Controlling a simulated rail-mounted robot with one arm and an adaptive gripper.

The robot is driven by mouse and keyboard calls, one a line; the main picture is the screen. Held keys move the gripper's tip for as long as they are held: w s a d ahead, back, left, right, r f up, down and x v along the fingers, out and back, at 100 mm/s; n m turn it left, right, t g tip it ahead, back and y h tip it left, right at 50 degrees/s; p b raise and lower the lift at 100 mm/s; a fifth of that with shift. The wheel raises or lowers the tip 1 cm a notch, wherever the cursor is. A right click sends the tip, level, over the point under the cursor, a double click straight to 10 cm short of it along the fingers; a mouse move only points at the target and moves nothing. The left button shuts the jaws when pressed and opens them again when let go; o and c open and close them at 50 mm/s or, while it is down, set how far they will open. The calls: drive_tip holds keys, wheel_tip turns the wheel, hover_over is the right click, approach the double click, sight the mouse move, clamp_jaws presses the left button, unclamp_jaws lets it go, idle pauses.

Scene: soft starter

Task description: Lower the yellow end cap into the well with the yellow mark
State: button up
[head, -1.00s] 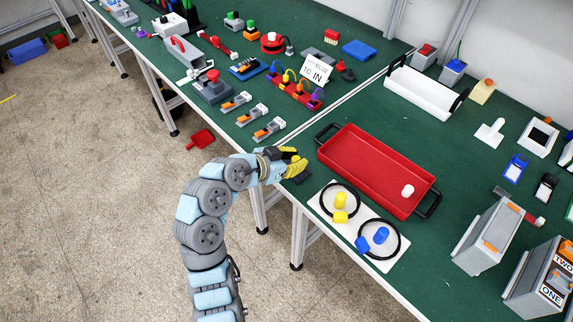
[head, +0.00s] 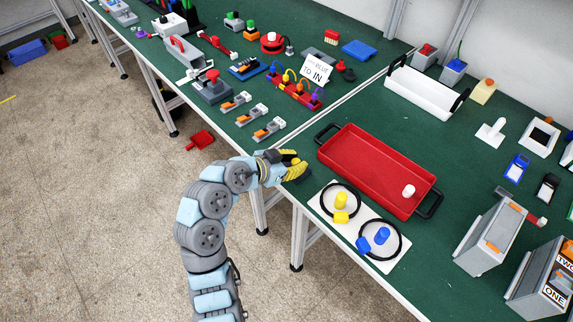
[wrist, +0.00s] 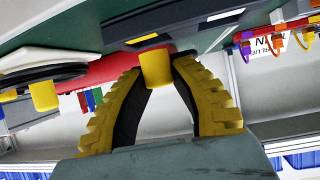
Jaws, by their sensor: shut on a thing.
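My gripper (wrist: 155,66) is shut on a yellow end cap (wrist: 155,70), which sits between its fingertips. In the head view, my gripper (head: 302,165) is over the table's near edge, left of the red tray, and the held cap cannot be made out. I cannot tell whether a strip marks a well. No well opening is clearly visible.
A red tray (head: 352,165) with a white cylinder (head: 408,190) lies right of my gripper. A white board (head: 355,243) with black rings, yellow pieces (head: 341,199) and blue pieces (head: 382,235) lies in front of it. Small grey-orange blocks (head: 269,129) stand to the left.

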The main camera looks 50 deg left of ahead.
drive_tip(key=shift+f+b, duration=0.6)
drive_tip(key=shift+f, duration=0.35)
idle(0.6)
drive_tip(key=o, duration=0.8)
drive_tip(key=shift+o, duration=0.2)
drive_tip(key=v, duration=1.2)
